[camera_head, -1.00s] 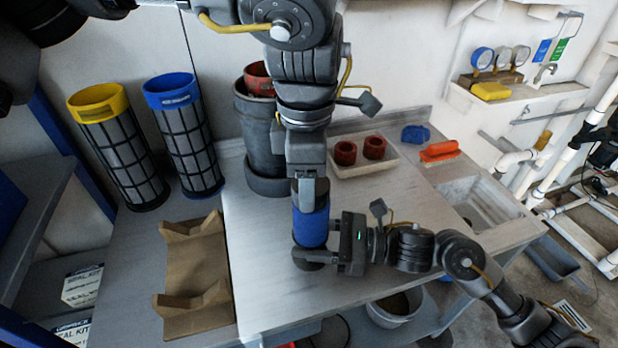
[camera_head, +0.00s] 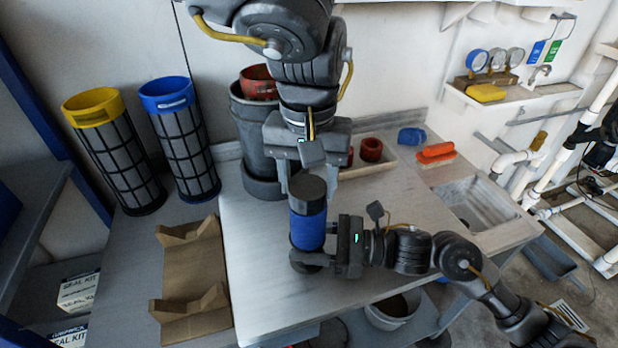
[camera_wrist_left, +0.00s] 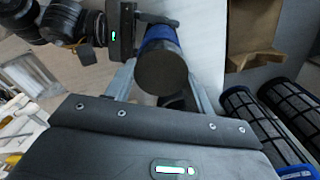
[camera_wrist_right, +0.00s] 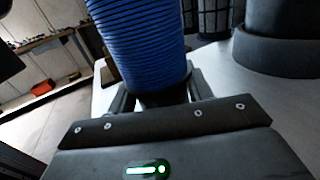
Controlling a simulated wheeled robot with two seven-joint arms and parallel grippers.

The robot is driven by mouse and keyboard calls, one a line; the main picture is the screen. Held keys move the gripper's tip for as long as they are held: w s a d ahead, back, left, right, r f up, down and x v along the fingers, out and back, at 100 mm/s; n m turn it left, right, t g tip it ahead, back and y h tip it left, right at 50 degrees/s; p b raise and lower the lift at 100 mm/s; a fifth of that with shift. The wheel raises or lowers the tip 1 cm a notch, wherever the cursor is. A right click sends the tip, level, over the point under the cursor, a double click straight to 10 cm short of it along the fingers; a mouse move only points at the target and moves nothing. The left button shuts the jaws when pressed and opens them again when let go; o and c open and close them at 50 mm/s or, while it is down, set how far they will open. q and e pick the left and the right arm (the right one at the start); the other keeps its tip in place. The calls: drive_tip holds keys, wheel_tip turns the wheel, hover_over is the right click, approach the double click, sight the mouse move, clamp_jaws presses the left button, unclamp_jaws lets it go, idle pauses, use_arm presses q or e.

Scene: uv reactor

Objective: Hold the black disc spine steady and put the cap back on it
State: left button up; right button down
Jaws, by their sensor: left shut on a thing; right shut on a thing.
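The disc spine (camera_head: 308,230) stands upright on the bench, wrapped in a ribbed blue disc stack that also shows in the right wrist view (camera_wrist_right: 145,45). The round black cap (camera_head: 308,187) sits at its top; its flat face shows in the left wrist view (camera_wrist_left: 162,74). Whether it is fully seated is unclear. My left gripper (camera_head: 306,182) comes down from above, its fingers on either side of the cap, shut on it. My right gripper (camera_head: 318,262) comes from the right, low down, shut on the dark bottom of the spine. Its fingertips are partly hidden.
A brown cradle (camera_head: 190,275) lies left of the spine. Yellow-topped (camera_head: 115,150) and blue-topped (camera_head: 180,140) mesh cylinders stand behind it. A dark canister (camera_head: 262,145) is close behind my left gripper. A tray with red rings (camera_head: 385,165) and a sink (camera_head: 475,205) are right.

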use_arm(q)
drive_tip(key=o, duration=0.9)
drive_tip(key=shift+o, duration=0.2)
drive_tip(key=shift+r, duration=2.3)
drive_tip(key=shift+c, duration=0.4)
